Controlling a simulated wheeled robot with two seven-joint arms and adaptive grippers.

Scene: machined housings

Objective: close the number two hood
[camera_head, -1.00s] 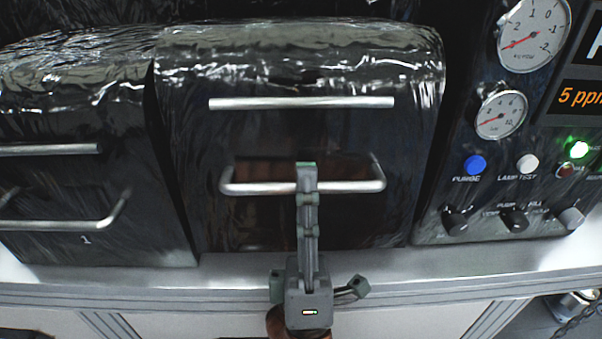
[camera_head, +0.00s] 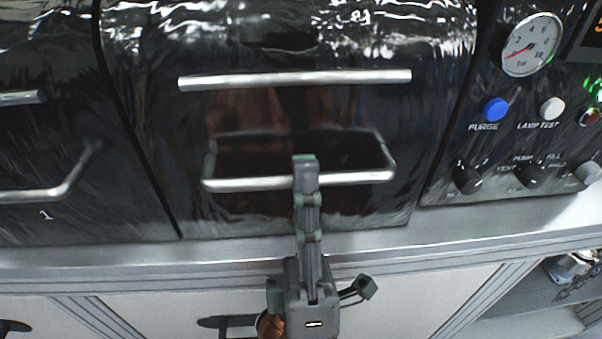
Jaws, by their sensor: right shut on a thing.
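The middle dark, glossy hood (camera_head: 380,110) fills the centre of the head view. Its lower edge appears to be down at the bench top; any gap there is too fine to tell. It has an upper straight silver bar (camera_head: 290,80) and a lower silver U-shaped handle (camera_head: 245,184). My right gripper (camera_head: 306,172) is shut on the lower handle near its middle. The gripper comes up from below and covers part of the hood front. No number shows on this hood; the neighbour on the left (camera_head: 110,180) is marked 1. My left gripper is not in view.
A control panel (camera_head: 445,185) with a gauge (camera_head: 532,45), buttons and knobs stands close on the right. A light bench edge (camera_head: 130,255) runs below the hoods. Cabinet fronts (camera_head: 420,295) with dark handles are beneath it. A chain hangs at lower right.

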